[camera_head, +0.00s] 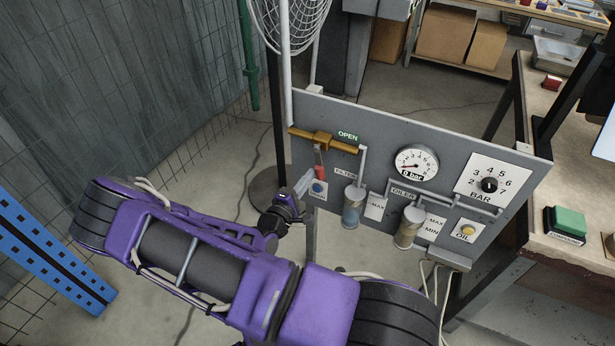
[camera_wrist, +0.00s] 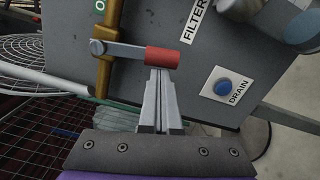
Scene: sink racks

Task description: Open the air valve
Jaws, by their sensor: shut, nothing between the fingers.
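The air valve is a brass body (camera_head: 323,140) on a brass pipe at the panel's upper left. Its lever, with a red grip (camera_head: 319,172), hangs down across the pipe. In the wrist view the lever's grey arm (camera_wrist: 122,49) runs from the brass pipe (camera_wrist: 106,45) to the red grip (camera_wrist: 163,58). A green OPEN label (camera_head: 347,136) is right of the valve body. My gripper (camera_head: 304,181) is shut and empty at the lever's lower left. In the wrist view its fingertips (camera_wrist: 157,76) are right at the red grip's edge; I cannot tell whether they touch.
The grey panel (camera_head: 290,108) also carries a pressure gauge (camera_head: 417,163) marked "0 bar", a BAR dial (camera_head: 489,185), a blue DRAIN button (camera_head: 317,187) below the lever and filter bowls. A workbench (camera_head: 566,247) stands right. Wire mesh (camera_head: 215,125) is at left.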

